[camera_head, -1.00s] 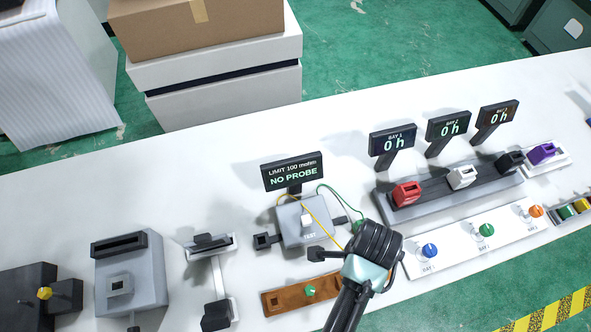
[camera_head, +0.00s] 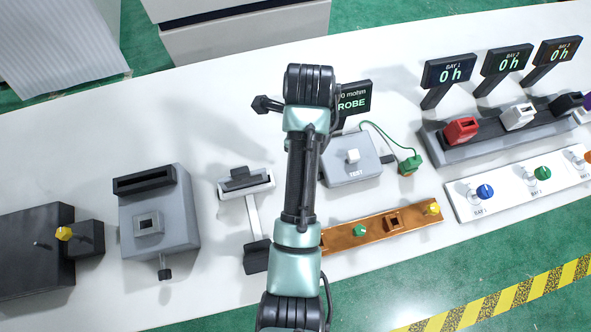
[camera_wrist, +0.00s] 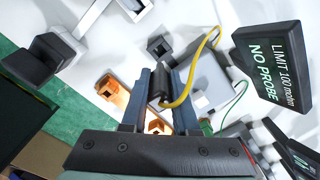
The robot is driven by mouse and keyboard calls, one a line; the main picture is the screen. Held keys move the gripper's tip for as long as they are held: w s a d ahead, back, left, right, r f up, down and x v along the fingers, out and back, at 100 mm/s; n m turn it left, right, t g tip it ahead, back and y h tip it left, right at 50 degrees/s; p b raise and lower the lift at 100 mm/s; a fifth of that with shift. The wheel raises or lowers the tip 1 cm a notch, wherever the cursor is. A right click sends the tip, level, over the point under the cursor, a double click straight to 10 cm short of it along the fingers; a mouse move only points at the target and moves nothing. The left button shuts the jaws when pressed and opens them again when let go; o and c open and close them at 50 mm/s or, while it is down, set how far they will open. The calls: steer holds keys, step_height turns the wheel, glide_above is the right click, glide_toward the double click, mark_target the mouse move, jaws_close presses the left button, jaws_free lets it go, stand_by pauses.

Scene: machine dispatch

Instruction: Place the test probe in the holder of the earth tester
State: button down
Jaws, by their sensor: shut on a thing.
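The earth tester (camera_head: 350,172) is a grey box with a white TEST button, partly behind my arm in the head view. In the wrist view its grey body (camera_wrist: 212,88) lies beyond my fingers. Its display (camera_wrist: 268,62) reads "LIMIT 100 mohm, NO PROBE". A small black square socket (camera_wrist: 158,46), seemingly the holder, shows past the fingertips. My gripper (camera_wrist: 162,76) is shut on the dark test probe (camera_wrist: 158,92), which trails a yellow lead. The probe is above the table and apart from the socket. My arm hides gripper, probe and socket in the head view.
A green clip (camera_head: 409,165) on a green wire stands right of the tester. A copper bar (camera_head: 340,239) with green and yellow knobs lies in front. A grey stand (camera_head: 252,215) and a grey machine (camera_head: 160,225) are at left. Bay displays and a rack (camera_head: 450,150) are at right.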

step_height(320, 180, down, 10)
steer(key=shift+r, duration=0.2)
stand_by(0.3)
steer(key=c, duration=0.7)
jaws_free()
steer(key=shift+f, duration=0.15)
step_height(320, 180, up, 12)
steer(key=shift+r+p, duration=0.2)
steer(key=shift+p, duration=0.3)
